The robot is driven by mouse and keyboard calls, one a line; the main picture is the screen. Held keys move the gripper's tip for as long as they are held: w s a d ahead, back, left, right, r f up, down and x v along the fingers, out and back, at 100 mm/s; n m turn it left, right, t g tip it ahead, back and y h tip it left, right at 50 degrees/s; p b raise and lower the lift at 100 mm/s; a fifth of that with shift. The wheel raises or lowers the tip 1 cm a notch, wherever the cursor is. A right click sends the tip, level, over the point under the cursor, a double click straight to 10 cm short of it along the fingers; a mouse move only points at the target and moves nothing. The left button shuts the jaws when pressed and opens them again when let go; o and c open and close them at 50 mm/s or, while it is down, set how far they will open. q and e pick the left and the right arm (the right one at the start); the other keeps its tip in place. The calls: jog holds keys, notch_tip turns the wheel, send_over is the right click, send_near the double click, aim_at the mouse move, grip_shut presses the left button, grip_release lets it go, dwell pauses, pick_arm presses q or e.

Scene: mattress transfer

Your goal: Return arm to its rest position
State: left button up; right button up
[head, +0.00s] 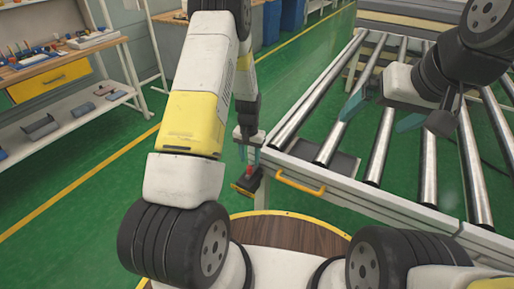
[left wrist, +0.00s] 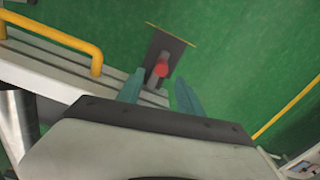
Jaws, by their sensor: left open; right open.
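My left gripper (head: 250,153) hangs pointing down beside the near left corner of the roller conveyor (head: 428,218). In the left wrist view its two teal fingers (left wrist: 160,94) are apart with nothing held between them. A red knob (left wrist: 160,69) on a dark plate (left wrist: 167,47) shows beyond the fingertips; I cannot tell the exact distance. My right gripper (head: 380,114) is over the conveyor rollers at the right, its teal fingers spread wide and empty.
A yellow handle (head: 301,184) sits on the conveyor's near edge, close to my left gripper. Beige and dark layered slabs (head: 400,20) lie behind the conveyor. A workbench with shelves (head: 67,65) stands at the left. Green floor (head: 75,170) is clear between.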

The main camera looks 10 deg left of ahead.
pick_arm(q)
jog(key=shift+r, duration=1.3)
jog(key=s+d+r+n+t+h, duration=0.15)
jog(key=s+r, duration=0.25)
jog(key=r, duration=0.9)
jog(key=s+r+m+t, duration=0.15)
jog(key=s+r, duration=0.25)
jog(key=r, duration=0.9)
jog(key=s+r+t, duration=0.1)
jog(key=s+r, duration=0.4)
jog(key=s, duration=0.4)
jog(key=s+r+n+t, duration=0.1)
jog(key=s+r+t, duration=0.1)
jog(key=s+r, duration=0.4)
jog(key=s, duration=0.3)
jog(key=shift+d+h, duration=0.2)
jog(key=shift+h, duration=0.15)
